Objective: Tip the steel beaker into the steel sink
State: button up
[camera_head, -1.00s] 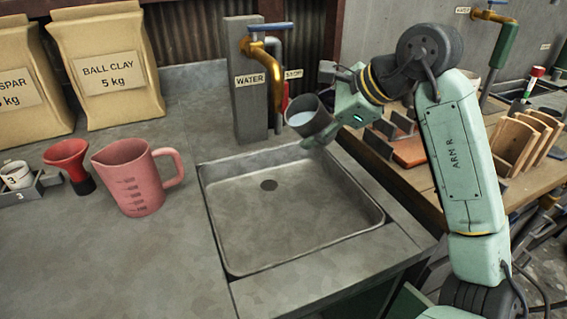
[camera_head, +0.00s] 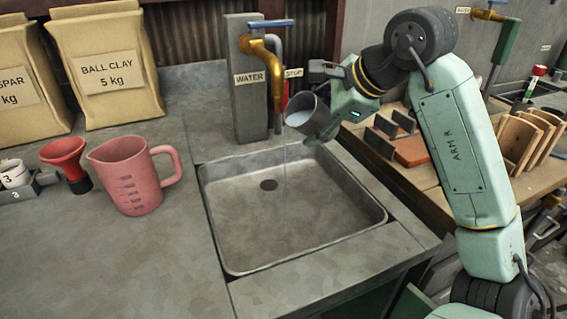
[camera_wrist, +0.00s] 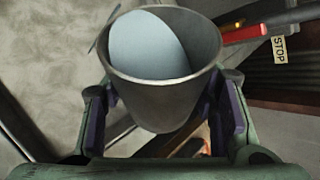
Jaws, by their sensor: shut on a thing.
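The steel beaker (camera_head: 307,113) is held above the back right part of the sink, tilted with its mouth to the left. A thin stream of clear liquid falls from its lip into the steel sink (camera_head: 230,240). My gripper (camera_head: 326,124) is shut around the beaker from the right. In the wrist view the beaker (camera_wrist: 160,95) sits between the two fingers (camera_wrist: 165,125), with pale liquid slanting inside it up to the lip. The sink basin has a dark drain and looks otherwise empty.
A brass tap (camera_head: 277,75) on a grey post labelled WATER stands just left of the beaker. Wooden racks (camera_head: 520,140) stand to the right.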

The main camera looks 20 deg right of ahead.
jog(key=shift+n+h+b, duration=0.3)
jog(key=shift+h+b, duration=0.3)
dwell(0.6)
jog(key=shift+f+n+t+h+b, duration=0.1)
jog(key=shift+n+t+h+b, duration=0.25)
jog(key=shift+h+b, duration=0.75)
dwell(1.1)
jog(key=shift+a+f+n+h+b, duration=0.25)
jog(key=shift+n+h+b, duration=0.15)
jog(key=shift+h+b, duration=0.5)
jog(key=shift+a+f+n+h+b, duration=0.2)
jog(key=shift+n+h+b, duration=0.25)
jog(key=shift+b, duration=0.85)
dwell(1.2)
jog(key=shift+d+r, duration=0.1)
dwell(0.5)
jog(key=shift+d+r+m+y+p, duration=0.15)
jog(key=shift+r+m+y+p, duration=0.25)
jog(key=shift+p, duration=0.5)
jog(key=shift+d+r+y+p, duration=0.1)
jog(key=shift+r+y+p, duration=0.1)
jog(key=shift+y+p, duration=0.5)
jog(key=shift+d+m+y+p, duration=0.15)
jog(key=shift+m+y+p, duration=0.3)
jog(key=shift+m+y, duration=0.1)
jog(key=shift+f+y, duration=0.2)
jog(key=shift+y, duration=0.2)
